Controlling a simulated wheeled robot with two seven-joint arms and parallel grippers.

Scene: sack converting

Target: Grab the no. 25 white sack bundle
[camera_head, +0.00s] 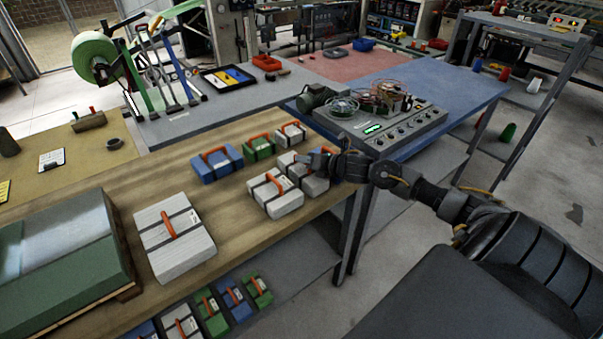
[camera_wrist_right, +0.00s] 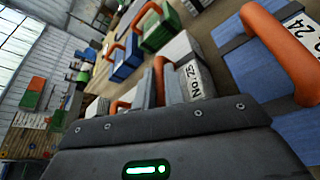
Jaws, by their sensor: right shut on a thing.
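The no. 25 white sack bundle (camera_wrist_right: 192,78) shows in the right wrist view just past my gripper, with its "NO. 25" label and orange handle visible and its lower part hidden. In the head view, my right gripper (camera_head: 322,161) is over the right side of the bundle group, at a white bundle (camera_head: 316,185) that it partly covers. My left gripper is not in view.
A blue bundle (camera_wrist_right: 250,75) labelled 24 is close at right in the wrist view. Other white, green and blue bundles (camera_head: 217,165) stand nearby on the wooden table (camera_head: 215,215). A larger white bundle (camera_head: 173,240) lies left. A machine (camera_head: 395,128) stands behind on the blue-topped table.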

